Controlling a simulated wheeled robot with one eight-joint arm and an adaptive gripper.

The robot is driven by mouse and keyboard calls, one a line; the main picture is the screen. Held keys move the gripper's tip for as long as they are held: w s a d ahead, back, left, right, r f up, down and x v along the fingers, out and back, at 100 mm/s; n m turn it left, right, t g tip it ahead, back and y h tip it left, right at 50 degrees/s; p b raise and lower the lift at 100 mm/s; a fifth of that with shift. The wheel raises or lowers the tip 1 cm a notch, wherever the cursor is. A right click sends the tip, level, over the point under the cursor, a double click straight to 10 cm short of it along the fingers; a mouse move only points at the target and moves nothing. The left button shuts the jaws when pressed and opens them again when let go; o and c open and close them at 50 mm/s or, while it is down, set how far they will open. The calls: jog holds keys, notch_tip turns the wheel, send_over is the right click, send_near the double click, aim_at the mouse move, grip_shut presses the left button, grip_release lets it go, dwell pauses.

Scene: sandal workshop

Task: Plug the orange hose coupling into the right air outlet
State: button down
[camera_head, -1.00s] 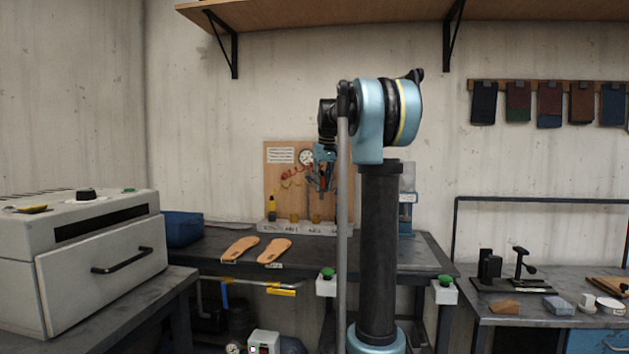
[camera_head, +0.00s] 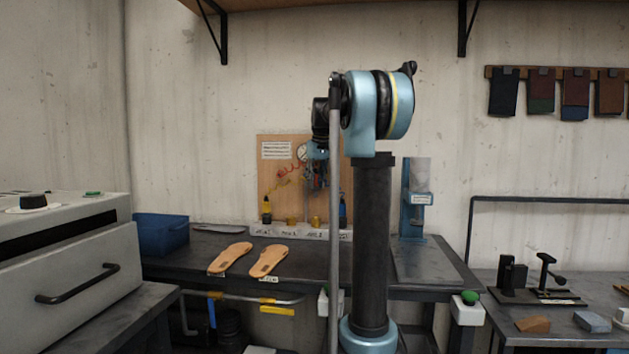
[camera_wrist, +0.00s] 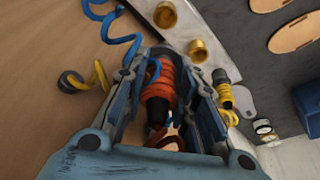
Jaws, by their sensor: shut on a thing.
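The orange hose coupling (camera_wrist: 162,78) lies between the fingers of my gripper (camera_wrist: 160,66) in the wrist view, with its dark end toward the palm. My gripper is shut on it. In the head view my gripper (camera_head: 316,178) is in front of the peg board, small and partly dark, so the coupling is hard to make out there. Two bare brass outlets stand beyond the fingers in the wrist view, one nearer (camera_wrist: 200,50) and one farther (camera_wrist: 165,14). The head view shows brass outlets, a left one (camera_head: 291,221) and a right one (camera_head: 315,221), below my gripper and apart from it.
A yellow coupling (camera_head: 267,208) stands left of the brass outlets; a blue one (camera_head: 343,206) stands to their right, partly hidden by my arm. A blue coiled hose (camera_wrist: 120,42) hangs close to my fingers. Two sandal soles (camera_head: 250,258) lie on the bench.

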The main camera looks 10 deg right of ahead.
aim_at(316, 195)
jog(key=shift+s+f, duration=0.1)
jog(key=shift+f, duration=3.3)
jog(key=shift+s, duration=0.1)
jog(key=shift+d+f, duration=0.1)
jog(key=shift+f, duration=2.05)
jog(key=c, duration=1.2)
grip_release()
jog(key=shift+r, duration=0.1)
jog(key=shift+r, duration=4.95)
jog(key=shift+s, duration=0.1)
